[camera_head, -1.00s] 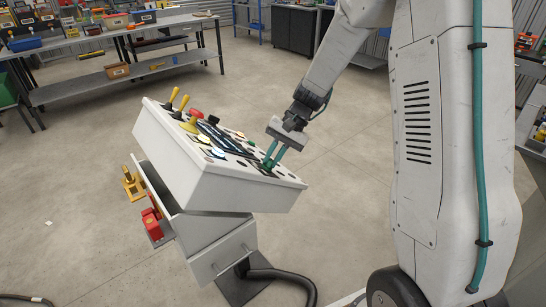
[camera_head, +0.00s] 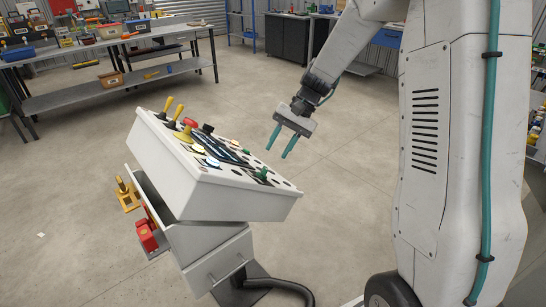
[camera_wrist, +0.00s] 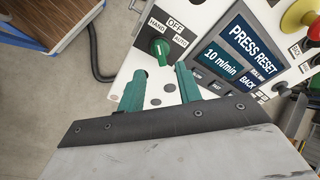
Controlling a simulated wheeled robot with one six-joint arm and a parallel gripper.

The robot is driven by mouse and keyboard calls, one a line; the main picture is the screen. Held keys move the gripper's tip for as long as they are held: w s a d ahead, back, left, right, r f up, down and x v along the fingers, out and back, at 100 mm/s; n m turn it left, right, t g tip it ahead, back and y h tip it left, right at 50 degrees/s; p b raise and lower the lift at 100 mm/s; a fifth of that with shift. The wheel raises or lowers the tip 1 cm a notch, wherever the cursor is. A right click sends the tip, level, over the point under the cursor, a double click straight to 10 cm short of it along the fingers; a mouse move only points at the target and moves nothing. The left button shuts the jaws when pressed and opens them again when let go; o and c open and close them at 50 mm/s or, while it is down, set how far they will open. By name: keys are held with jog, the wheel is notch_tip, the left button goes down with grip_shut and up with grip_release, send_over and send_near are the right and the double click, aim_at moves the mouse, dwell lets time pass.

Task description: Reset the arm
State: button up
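The slanted white control console (camera_head: 165,175) stands left of my arm. My gripper (camera_head: 276,153) is above its right side, with two teal fingers apart and nothing between them. In the wrist view the open fingers (camera_wrist: 160,70) are near a green selector knob (camera_wrist: 160,48) marked HAND, OFF and AUTO, not gripping it. The knob's pointer appears to be toward OFF. The green knob also shows in the head view (camera_head: 262,173). The console screen (camera_wrist: 243,50) reads PRESS RESET and 10 m/min.
A yellow-and-red mushroom button (camera_wrist: 303,18) and levers with yellow handles (camera_head: 178,112) stand up from the console. A red part (camera_head: 147,235) and a yellow part (camera_head: 127,195) are at its left side. A workbench (camera_head: 110,75) stands behind.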

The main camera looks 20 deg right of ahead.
jog(key=shift+d+r, duration=0.25)
jog(key=shift+r, duration=0.1)
jog(key=s+r+n+t+h, duration=0.1)
jog(key=s+r, duration=0.4)
jog(key=s, duration=1)
jog(key=s+a+r+n+t+h, duration=0.1)
jog(key=s+r+n+h, duration=0.3)
jog(key=s, duration=1.1)
notch_tip(320, 180, up, 2)
jog(key=shift+s+a+r+n+h, duration=0.2)
jog(key=shift+s+a+n+h, duration=0.1)
jog(key=shift+h, duration=0.7)
